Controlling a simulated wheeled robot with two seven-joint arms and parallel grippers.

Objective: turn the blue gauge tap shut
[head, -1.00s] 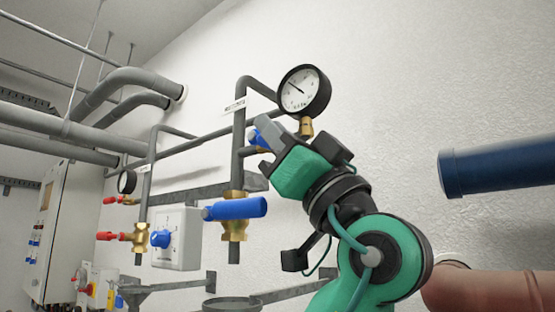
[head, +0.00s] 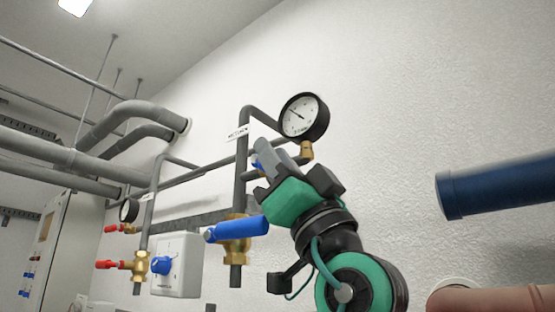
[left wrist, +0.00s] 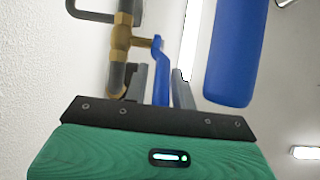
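The pressure gauge (head: 303,117) sits on a brass fitting on the wall pipe in the head view. Below it, the small blue gauge tap (head: 256,163) is mostly hidden behind my left gripper (head: 264,162). In the left wrist view, the blue tap handle (left wrist: 160,76) extends from a brass valve body (left wrist: 120,40). My left gripper's fingers (left wrist: 161,88) stand on either side of this handle, with gaps visible, so the gripper is open. I cannot tell whether a finger touches it. My right gripper is not in view.
A larger blue-handled valve (head: 238,228) is just below left of my gripper. A large blue rounded piece (left wrist: 234,55) is close by in the wrist view. A thick blue pipe (head: 495,184) juts in at right.

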